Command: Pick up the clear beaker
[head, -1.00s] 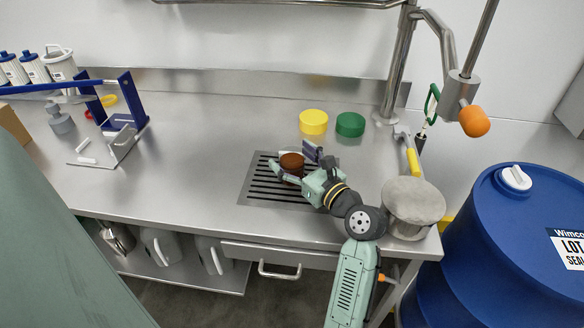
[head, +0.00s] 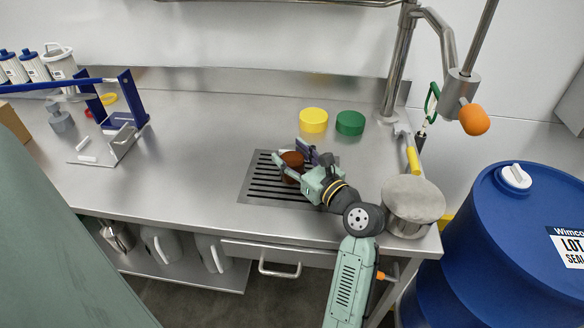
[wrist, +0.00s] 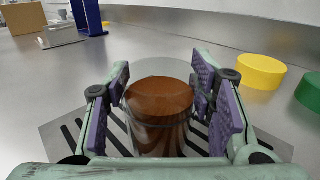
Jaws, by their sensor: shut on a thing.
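The clear beaker (wrist: 158,135) holds a dark reddish-brown content and stands upright on or just over the slotted drain grate (head: 265,192); I cannot tell whether its base touches. In the head view the beaker (head: 292,163) shows as a small brown shape partly hidden by the fingers. My gripper (head: 294,164) reaches in from the right and is shut on the beaker. In the wrist view the purple pads of my gripper (wrist: 165,103) sit on the beaker's left and right sides.
A yellow disc (head: 313,120) and a green disc (head: 350,123) lie behind the grate. A round grey-topped canister (head: 412,200) stands right, close to my arm. A blue-framed stand (head: 125,100) is at left. A blue drum (head: 525,240) is at far right.

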